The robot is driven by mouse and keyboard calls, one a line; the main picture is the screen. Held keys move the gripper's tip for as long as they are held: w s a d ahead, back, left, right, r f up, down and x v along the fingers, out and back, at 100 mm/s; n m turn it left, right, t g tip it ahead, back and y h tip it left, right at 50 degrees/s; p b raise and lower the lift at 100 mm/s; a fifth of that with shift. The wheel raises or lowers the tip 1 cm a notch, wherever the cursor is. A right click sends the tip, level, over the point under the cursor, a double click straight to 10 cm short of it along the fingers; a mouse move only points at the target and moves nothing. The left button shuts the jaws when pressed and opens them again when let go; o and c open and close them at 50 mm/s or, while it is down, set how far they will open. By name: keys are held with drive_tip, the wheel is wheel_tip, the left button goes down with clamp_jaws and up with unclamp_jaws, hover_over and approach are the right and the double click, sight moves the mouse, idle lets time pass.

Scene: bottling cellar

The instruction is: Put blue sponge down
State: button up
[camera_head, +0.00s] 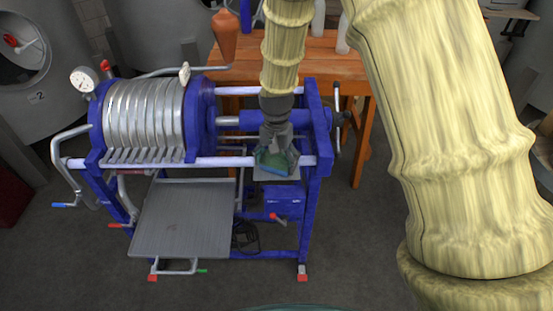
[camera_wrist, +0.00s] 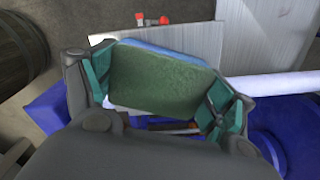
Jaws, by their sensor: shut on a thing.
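The blue sponge (camera_wrist: 160,78) fills the middle of the wrist view. Its broad face there looks green, with a blue strip along the far edge. My gripper (camera_wrist: 155,85) is shut on it, with a teal finger pad at each end of the sponge. In the head view the sponge (camera_head: 273,163) shows small and partly covered by my gripper (camera_head: 276,150). It is at the right end of the blue-framed filter press (camera_head: 205,117), beside the white rail and over a small grey plate (camera_head: 276,174). I cannot tell whether the sponge touches that plate.
A large grey tray (camera_head: 183,220) lies low at the press's front left. A blue box (camera_head: 284,201) with a red-handled valve (camera_head: 278,217) sits under the press's right end. A wooden table (camera_head: 330,62) with bottles stands behind. Dark floor in front is clear.

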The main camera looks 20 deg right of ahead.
sight(277, 160)
drive_tip(key=o, duration=1.1)
drive_tip(key=shift+f, duration=0.1)
drive_tip(key=shift+o, duration=0.2)
wheel_tip(277, 160, up, 12)
drive_tip(key=b, duration=0.3)
drive_tip(key=shift+s, duration=0.1)
